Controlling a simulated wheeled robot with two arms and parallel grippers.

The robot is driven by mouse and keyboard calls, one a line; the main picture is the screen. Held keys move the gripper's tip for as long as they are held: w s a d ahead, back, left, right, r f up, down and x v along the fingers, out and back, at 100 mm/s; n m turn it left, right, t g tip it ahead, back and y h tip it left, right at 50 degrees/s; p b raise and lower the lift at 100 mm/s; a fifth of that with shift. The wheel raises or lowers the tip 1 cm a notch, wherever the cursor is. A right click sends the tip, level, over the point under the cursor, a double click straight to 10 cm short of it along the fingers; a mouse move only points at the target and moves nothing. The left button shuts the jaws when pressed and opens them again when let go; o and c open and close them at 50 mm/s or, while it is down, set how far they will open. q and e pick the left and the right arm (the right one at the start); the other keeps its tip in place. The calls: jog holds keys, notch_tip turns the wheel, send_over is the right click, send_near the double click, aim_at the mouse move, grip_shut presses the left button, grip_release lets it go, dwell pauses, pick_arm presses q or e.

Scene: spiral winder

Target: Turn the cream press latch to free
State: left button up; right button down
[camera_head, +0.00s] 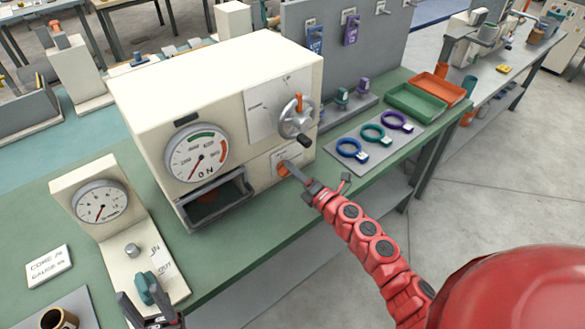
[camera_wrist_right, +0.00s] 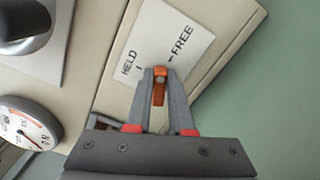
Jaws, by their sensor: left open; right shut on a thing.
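The cream press (camera_head: 210,75) stands on the green bench with a dial, a handwheel and an open slot on its front. Its orange latch (camera_head: 283,169) is low on the right of that front. In the right wrist view the latch (camera_wrist_right: 160,88) is between the fingers of my right gripper (camera_wrist_right: 161,95), which is shut on it. The latch lies by a label (camera_wrist_right: 165,45) marked HELD and FREE, its end near the gap between the two marks. My left gripper (camera_head: 148,312) is open at the bottom left, close to a teal piece (camera_head: 147,287); contact is unclear.
A cream gauge stand (camera_head: 100,200) is left of the press. A grey mat (camera_head: 375,142) with blue, teal and purple rings lies to the right, with a green tray (camera_head: 415,102) and an orange tray (camera_head: 440,88) beyond. The handwheel (camera_head: 297,118) sits just above the latch.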

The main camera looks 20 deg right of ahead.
jog(key=shift+f+m+p, duration=0.15)
jog(key=shift+m+p, duration=0.2)
jog(key=shift+m, duration=0.85)
jog(key=shift+f+m+p, duration=0.15)
jog(key=shift+m+p, duration=0.2)
jog(key=shift+m, duration=0.85)
jog(key=c, duration=0.8)
grip_release()
jog(key=shift+d, duration=0.1)
jog(key=shift+s+d, duration=0.15)
jog(key=shift+s, duration=0.3)
jog(key=b+v, duration=0.2)
jog(key=v, duration=1.4)
jog(key=shift+s, duration=0.25)
jog(key=shift+s+d, duration=0.1)
